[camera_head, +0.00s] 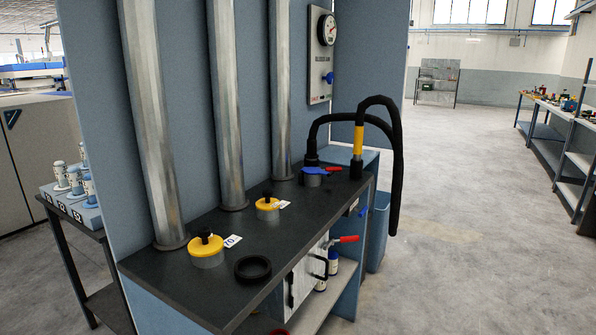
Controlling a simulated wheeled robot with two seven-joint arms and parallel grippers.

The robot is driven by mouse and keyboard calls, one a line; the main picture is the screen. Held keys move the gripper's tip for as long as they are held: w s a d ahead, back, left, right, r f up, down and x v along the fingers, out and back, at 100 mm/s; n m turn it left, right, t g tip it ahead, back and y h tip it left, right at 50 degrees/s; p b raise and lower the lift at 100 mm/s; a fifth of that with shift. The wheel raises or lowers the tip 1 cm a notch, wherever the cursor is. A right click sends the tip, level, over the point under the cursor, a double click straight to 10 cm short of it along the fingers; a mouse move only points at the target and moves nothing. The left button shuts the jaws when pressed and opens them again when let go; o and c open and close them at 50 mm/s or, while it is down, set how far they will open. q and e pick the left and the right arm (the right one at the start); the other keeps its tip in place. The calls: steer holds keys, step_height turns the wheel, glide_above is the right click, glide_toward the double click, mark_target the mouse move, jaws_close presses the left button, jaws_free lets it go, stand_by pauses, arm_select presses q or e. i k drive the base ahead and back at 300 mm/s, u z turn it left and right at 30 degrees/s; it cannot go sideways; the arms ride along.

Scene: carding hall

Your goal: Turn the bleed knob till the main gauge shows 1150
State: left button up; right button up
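A round white gauge (327,30) with a dark rim sits at the top of a grey panel (319,92) on the blue back wall. Its reading is too small to make out. A dark label below it is not clearly legible. A blue knob (327,78) sits lower on the same panel. Another small blue handle (363,211) shows at the bench's right side. I cannot tell from any lettering which one is the bleed knob. Neither of my grippers is in view.
A dark bench top (225,281) carries yellow-capped stubs (206,245), a black ring (253,268) and a red-handled valve (312,178). A black hose (396,185) arches over its far right end. Three grey pipes rise along the back. Open floor (450,230) lies right.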

mark_target(330, 77)
steer(key=k, duration=1.1)
steer(key=z, duration=0.9)
steer(key=i, duration=0.65)
steer(key=z, duration=0.6)
steer(key=i, duration=1.75)
steer(key=u, duration=1.35)
steer(key=i, duration=0.7)
steer(key=z, duration=0.8)
steer(key=i, duration=1.45)
